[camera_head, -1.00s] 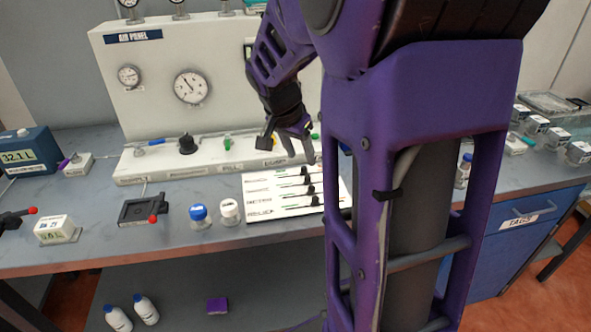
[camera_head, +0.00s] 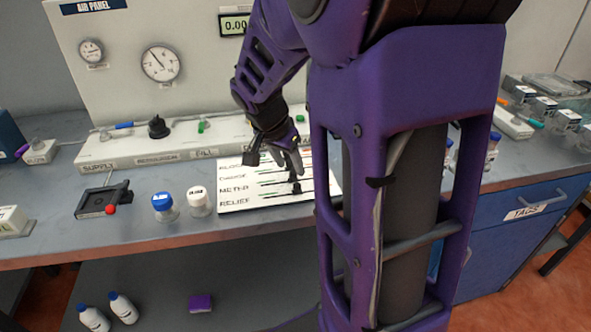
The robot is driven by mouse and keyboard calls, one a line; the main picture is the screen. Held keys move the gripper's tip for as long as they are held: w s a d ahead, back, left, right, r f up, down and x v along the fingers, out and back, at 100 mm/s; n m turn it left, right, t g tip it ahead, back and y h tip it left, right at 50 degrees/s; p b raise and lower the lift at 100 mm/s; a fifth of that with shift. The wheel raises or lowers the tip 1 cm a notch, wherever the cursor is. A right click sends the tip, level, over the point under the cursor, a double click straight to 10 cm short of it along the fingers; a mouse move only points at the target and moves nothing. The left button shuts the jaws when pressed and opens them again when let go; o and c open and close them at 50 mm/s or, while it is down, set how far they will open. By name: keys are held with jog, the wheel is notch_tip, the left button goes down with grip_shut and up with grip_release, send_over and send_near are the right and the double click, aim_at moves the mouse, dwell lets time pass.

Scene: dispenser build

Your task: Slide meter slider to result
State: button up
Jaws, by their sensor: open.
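The white slider board (camera_head: 236,204) lies on the bench, with rows lettered down its left side, among them CHARGE, METER and RELIEF. The METER row's label (camera_head: 233,189) is second from the bottom. Other knobs are hidden by my gripper and arm.
The air panel (camera_head: 110,120) with gauges and a partly hidden display (camera_head: 234,24) stands behind. A blue-capped jar (camera_head: 164,206) and a white-capped jar (camera_head: 198,202) stand left of the board. A black lever device (camera_head: 98,202) is farther left. My arm covers the board's right end.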

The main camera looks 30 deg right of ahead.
aim_at(293, 177)
jog(key=shift+b+x, duration=0.45)
jog(key=shift+x, duration=0.65)
jog(key=shift+c, duration=0.3)
grip_shut()
dwell(0.4)
